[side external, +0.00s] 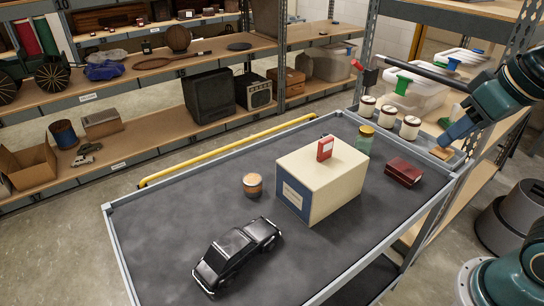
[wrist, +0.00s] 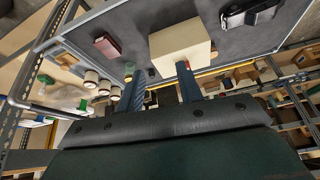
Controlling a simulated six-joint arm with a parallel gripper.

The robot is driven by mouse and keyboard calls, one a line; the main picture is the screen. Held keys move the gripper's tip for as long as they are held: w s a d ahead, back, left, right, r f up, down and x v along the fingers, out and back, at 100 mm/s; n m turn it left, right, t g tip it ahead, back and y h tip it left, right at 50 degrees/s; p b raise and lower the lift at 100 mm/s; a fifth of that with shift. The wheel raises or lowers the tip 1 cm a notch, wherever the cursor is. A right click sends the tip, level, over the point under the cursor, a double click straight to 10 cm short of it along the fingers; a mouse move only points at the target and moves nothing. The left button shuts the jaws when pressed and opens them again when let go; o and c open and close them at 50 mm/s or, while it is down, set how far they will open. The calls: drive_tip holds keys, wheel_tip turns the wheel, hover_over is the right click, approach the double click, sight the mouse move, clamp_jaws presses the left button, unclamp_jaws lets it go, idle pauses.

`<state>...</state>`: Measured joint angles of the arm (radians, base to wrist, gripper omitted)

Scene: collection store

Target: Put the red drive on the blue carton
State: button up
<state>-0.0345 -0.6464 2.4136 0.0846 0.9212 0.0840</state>
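The carton (side external: 335,190) stands on the grey cart top; it is cream with a blue panel on its left end. The red drive (side external: 325,148), a small block with a white label, stands upright on the carton's top, apart from my gripper. In the wrist view my gripper (wrist: 156,73) is also open, and the carton (wrist: 180,38) lies beyond the fingers.
A round tin (side external: 252,186) and a black model car (side external: 237,252) lie left of the carton. A green jar (side external: 364,146) stands behind it, a dark red box (side external: 403,171) to its right. Several white tins (side external: 388,116) line the far side.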

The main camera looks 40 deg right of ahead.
drive_tip(key=shift+s+a+f+n, duration=0.2)
drive_tip(key=shift+s+f+n, duration=0.15)
drive_tip(key=shift+s, duration=0.25)
drive_tip(key=shift+s+a+f+n, duration=0.2)
drive_tip(key=shift+s+f+n, duration=0.15)
drive_tip(key=shift+s, duration=0.25)
